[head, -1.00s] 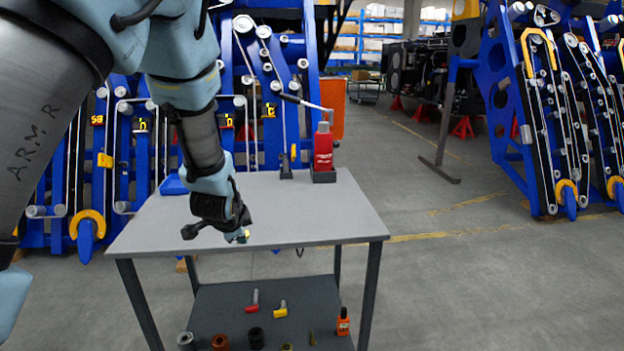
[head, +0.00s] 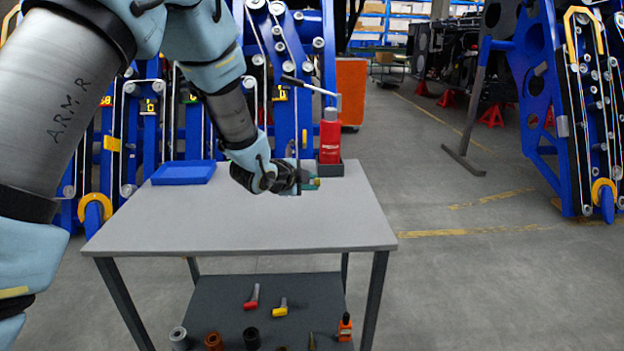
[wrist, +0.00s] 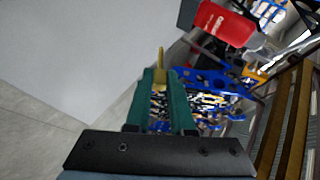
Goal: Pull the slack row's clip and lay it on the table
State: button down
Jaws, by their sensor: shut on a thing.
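My gripper (head: 308,184) is over the far right part of the grey table (head: 250,222), just in front of the red bottle-shaped tool. In the wrist view its two green fingers (wrist: 160,88) are shut on a small yellow clip (wrist: 160,60), which sticks out past their tips. In the head view the clip is only a tiny yellow speck (head: 317,182) at the fingertips. It looks held above the tabletop, though the height is hard to judge. The chassis rows (head: 130,125) stand behind the table, partly hidden by my arm. I cannot tell which row is slack.
A blue tray (head: 183,173) lies at the table's back left. The red tool (head: 330,142) stands in a dark holder at the back right. The front and middle of the tabletop are clear. The lower shelf (head: 215,300) holds several small parts and an orange bottle (head: 345,327).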

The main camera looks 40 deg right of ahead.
notch_tip(320, 180, down, 7)
jog(key=b, duration=0.3)
jog(key=shift+f, duration=0.2)
jog(key=c, duration=0.7)
grip_release()
jog(key=shift+a, duration=0.1)
jog(key=b+v, duration=0.2)
jog(key=v, duration=0.8)
jog(key=shift+a+r, duration=0.25)
jog(key=shift+a, duration=0.05)
